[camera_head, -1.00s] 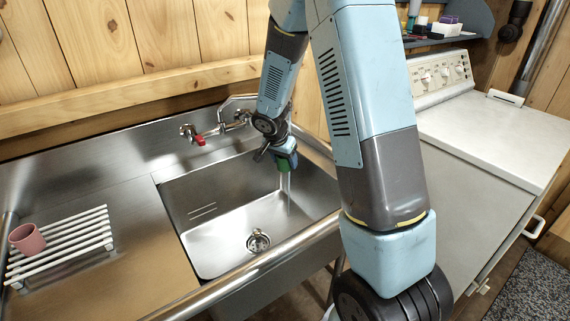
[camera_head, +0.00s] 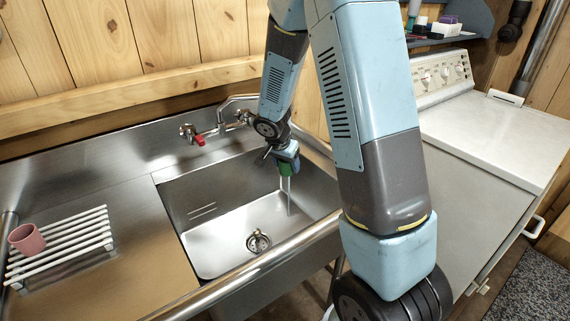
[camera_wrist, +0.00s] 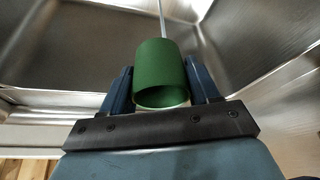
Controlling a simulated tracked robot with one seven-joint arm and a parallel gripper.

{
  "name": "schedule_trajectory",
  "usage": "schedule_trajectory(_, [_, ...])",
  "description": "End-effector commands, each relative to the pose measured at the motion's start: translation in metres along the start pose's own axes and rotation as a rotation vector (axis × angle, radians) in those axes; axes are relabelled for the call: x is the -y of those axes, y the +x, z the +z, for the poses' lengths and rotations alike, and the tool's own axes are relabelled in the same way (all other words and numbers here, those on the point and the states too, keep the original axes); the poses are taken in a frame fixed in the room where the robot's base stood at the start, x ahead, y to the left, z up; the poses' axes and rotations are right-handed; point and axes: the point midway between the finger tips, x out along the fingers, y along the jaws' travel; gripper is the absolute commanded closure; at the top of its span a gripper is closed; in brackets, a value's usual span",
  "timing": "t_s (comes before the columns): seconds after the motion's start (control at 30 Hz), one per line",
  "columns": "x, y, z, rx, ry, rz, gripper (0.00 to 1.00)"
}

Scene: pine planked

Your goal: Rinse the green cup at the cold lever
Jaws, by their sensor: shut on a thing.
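The green cup (camera_head: 287,168) is in my gripper (camera_head: 286,155), above the right part of the steel sink (camera_head: 222,225). In the wrist view the cup (camera_wrist: 160,70) sits between the two blue fingers, with its open rim toward the palm. A thin water stream (camera_head: 290,197) falls below the cup into the sink; it also shows beyond the cup in the wrist view (camera_wrist: 162,18). The wall tap (camera_head: 222,120) has a red-marked lever (camera_head: 199,140) at left. Its right handle (camera_head: 243,117) is partly hidden by my arm, and its colour is unclear.
A pink cup (camera_head: 27,239) stands on a white slatted rack (camera_head: 75,240) on the left drainboard. The sink's raised front edge (camera_head: 265,265) and walls enclose the gripper's space. A white-topped appliance (camera_head: 480,130) stands at right. A shelf (camera_head: 455,38) holds small items.

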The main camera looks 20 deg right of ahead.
Motion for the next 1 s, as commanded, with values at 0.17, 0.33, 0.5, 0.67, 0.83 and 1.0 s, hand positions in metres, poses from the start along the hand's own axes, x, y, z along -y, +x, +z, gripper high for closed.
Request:
schedule_trajectory(0.17, [-0.003, -0.005, 0.011, 0.0, -0.003, -0.002, 0.68])
schedule_trajectory(0.33, [-0.006, -0.009, 0.021, 0.0, -0.002, -0.001, 0.68])
schedule_trajectory(0.5, [-0.009, -0.013, 0.03, 0.001, -0.001, -0.002, 0.68])
schedule_trajectory(0.67, [-0.011, -0.017, 0.039, 0.0, -0.002, -0.002, 0.68])
schedule_trajectory(0.83, [-0.014, -0.02, 0.049, 0.0, -0.003, -0.002, 0.68])
schedule_trajectory(1.0, [-0.016, -0.022, 0.054, 0.0, 0.0, -0.001, 0.68])
